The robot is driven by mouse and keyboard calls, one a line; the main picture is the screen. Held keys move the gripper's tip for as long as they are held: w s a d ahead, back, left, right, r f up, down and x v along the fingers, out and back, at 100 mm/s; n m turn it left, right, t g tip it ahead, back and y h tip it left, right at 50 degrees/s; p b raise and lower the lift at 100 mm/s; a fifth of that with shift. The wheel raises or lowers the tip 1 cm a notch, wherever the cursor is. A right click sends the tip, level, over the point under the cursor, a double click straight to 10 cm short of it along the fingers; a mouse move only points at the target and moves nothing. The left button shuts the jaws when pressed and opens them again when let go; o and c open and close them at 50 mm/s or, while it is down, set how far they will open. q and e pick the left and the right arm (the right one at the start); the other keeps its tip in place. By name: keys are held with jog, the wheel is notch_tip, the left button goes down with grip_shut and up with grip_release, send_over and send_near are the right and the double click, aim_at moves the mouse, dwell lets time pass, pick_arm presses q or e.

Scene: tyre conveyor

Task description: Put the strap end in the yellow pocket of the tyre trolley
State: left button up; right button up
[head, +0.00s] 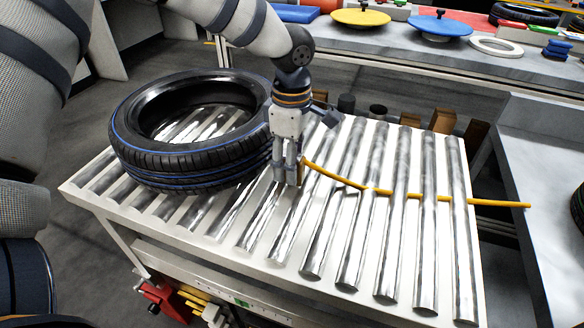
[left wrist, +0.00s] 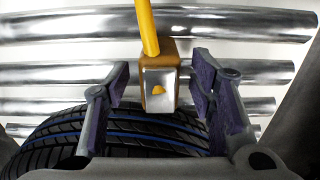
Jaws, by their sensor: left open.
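The strap (head: 420,196) is a thin yellow band lying across the roller conveyor from the right edge. Its end (left wrist: 160,88) is a brown and silver block with a small yellow mark. My left gripper (head: 288,178) points down at the rollers beside the tyre. In the left wrist view its open fingers (left wrist: 160,97) stand on either side of the strap end, with gaps at both sides. My right gripper is out of view. I cannot make out the yellow pocket of the tyre trolley for certain.
A black tyre (head: 190,165) with a blue line lies on the conveyor (head: 245,262), just left of my gripper. Red and yellow parts (head: 190,298) show below the front edge. A bench with coloured discs (head: 438,24) stands behind. The rollers at the front right are clear.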

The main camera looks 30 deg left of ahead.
pick_arm(q)
grip_shut()
jog(key=shift+r, duration=0.2)
